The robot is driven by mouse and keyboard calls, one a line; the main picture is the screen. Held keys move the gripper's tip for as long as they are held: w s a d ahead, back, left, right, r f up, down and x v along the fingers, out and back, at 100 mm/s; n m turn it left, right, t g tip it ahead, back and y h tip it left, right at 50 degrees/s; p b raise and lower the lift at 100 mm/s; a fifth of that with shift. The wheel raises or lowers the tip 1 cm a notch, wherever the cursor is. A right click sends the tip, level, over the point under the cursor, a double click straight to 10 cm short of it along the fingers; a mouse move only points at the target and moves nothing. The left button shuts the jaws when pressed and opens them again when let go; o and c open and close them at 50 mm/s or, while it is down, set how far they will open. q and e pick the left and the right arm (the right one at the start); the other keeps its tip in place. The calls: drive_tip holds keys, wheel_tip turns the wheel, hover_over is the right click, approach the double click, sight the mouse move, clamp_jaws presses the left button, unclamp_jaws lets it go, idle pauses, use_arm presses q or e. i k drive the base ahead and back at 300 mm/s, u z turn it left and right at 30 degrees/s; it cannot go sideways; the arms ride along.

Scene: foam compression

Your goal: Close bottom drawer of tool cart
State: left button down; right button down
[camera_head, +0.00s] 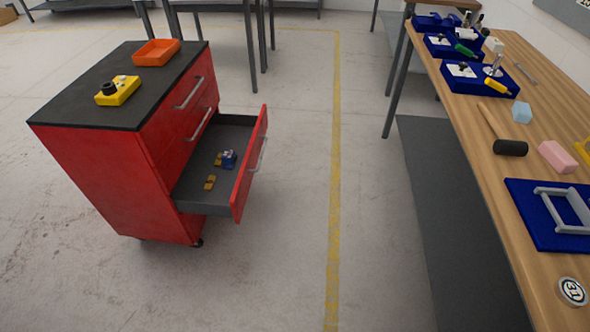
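The red tool cart (110,185) with a black top stands on the floor at the left of the head view. Its bottom drawer (250,175) is pulled well out toward the right, with a silver handle (258,155) on its front. Inside the drawer lie a small blue item (229,159) and small yellowish-brown pieces (210,182). The two drawers above it look shut, each with a silver handle (188,93). Neither of my grippers shows in the view.
An orange tray (156,52) and a yellow device (118,90) sit on the cart top. A wooden workbench (490,150) with tools, foam blocks and blue trays runs along the right. Open floor (295,220) with a yellow line lies between cart and bench.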

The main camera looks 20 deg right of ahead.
sight(243, 134)
drive_tip(key=z, duration=0.2)
drive_tip(key=i, duration=1.3)
drive_tip(key=u, duration=0.6)
